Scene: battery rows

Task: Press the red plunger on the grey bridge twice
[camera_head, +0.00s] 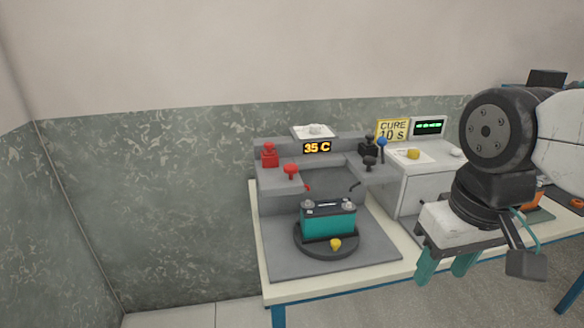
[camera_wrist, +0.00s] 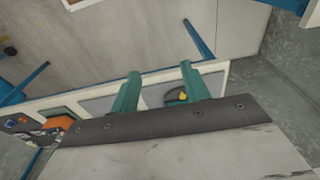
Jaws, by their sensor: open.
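The grey bridge (camera_head: 325,174) stands on the table's back part, with a display reading 35 C. A red plunger (camera_head: 291,170) with a round top sits on the bridge's left arm. A red block-like part (camera_head: 269,155) stands behind it. A teal battery (camera_head: 328,220) sits on a round dark turntable (camera_head: 313,246) below the bridge, with a yellow knob (camera_head: 335,243) at the front. My gripper (camera_head: 444,274) is open and empty, to the right of the bridge and well apart from the plunger. Its two teal fingers also show in the wrist view (camera_wrist: 163,92); the plunger cannot be made out there.
A black plunger (camera_head: 369,162) stands on the bridge's right arm. Right of it is a white cabinet (camera_head: 408,187) with a yellow knob (camera_head: 413,154), a CURE 10 s sign (camera_head: 393,130) and a green-lit screen (camera_head: 428,127). The grey mat (camera_head: 377,258) is bare at its right front.

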